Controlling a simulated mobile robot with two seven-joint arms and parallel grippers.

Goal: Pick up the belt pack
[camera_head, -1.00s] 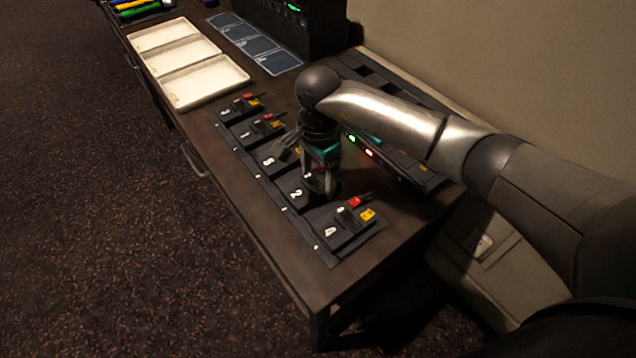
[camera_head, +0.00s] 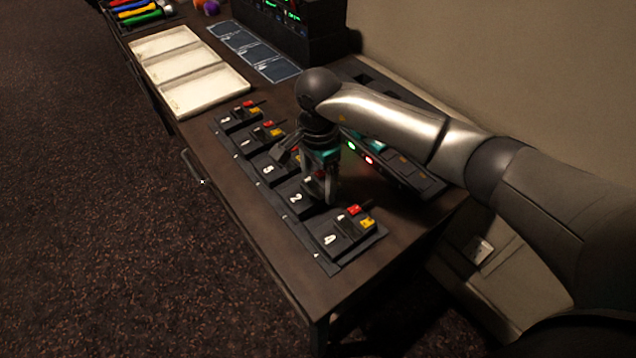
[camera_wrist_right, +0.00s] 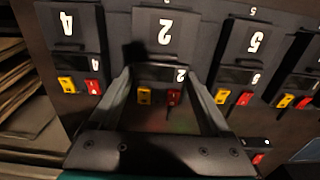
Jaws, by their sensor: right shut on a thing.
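The belt pack marked 2 (camera_wrist_right: 158,98), dark with a yellow and a red connector, sits between the fingers of my right gripper (camera_wrist_right: 164,92) in the right wrist view. The fingers are shut on its two sides. In the head view my right gripper (camera_head: 320,195) points down over the slot marked 2 (camera_head: 294,199), and its fingers hide most of the pack. Whether the pack is clear of its slot I cannot tell. My left gripper is not in view.
Belt pack 4 (camera_head: 345,232) stands close by on the near side, belt pack 5 (camera_wrist_right: 238,75) on the other. A lit console (camera_head: 400,165) lies behind the arm along the wall. White trays (camera_head: 205,91) stand farther up the desk.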

